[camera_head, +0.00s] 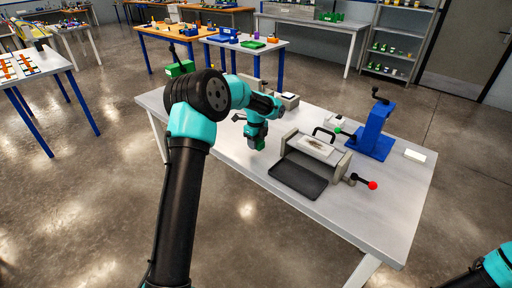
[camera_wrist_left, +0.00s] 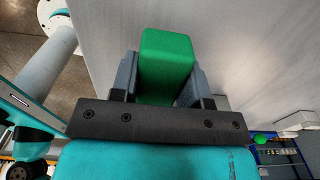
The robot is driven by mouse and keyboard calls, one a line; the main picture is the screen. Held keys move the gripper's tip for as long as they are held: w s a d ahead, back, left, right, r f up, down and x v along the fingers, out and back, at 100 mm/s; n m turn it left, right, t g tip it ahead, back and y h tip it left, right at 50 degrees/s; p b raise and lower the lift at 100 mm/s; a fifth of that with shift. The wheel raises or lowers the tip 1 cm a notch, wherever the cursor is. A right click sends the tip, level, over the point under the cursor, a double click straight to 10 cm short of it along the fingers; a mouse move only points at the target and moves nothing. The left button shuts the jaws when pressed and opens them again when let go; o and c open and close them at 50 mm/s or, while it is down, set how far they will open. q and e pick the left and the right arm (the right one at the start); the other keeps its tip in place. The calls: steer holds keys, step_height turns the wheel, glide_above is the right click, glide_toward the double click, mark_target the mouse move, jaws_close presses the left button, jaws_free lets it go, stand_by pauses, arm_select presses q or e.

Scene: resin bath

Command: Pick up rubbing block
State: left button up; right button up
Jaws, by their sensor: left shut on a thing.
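The rubbing block, a green block (camera_wrist_left: 166,62), sits between the two dark fingers of my left gripper (camera_wrist_left: 160,82) in the left wrist view. The fingers are shut on its sides, and its far end sticks out past them. In the head view the green block (camera_head: 258,143) shows below my left gripper (camera_head: 257,128), over the left part of the white table (camera_head: 225,143). I cannot tell whether its lower end touches the tabletop. Part of my right arm shows at the lower right corner; its gripper is out of view.
Right of the block stands a grey device with a dark tray (camera_head: 298,178) and a red-knobbed lever (camera_head: 372,185). A blue press (camera_head: 374,130) and a small white block (camera_head: 415,155) stand farther right. The table's front left is clear.

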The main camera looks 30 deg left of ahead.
arm_select(q)
steer(key=s+d+r, duration=0.1)
steer(key=s+d, duration=0.7)
steer(key=s, duration=0.5)
steer(key=shift+s+d+r, duration=0.15)
steer(key=shift+s+r, duration=0.1)
steer(key=shift+s, duration=0.1)
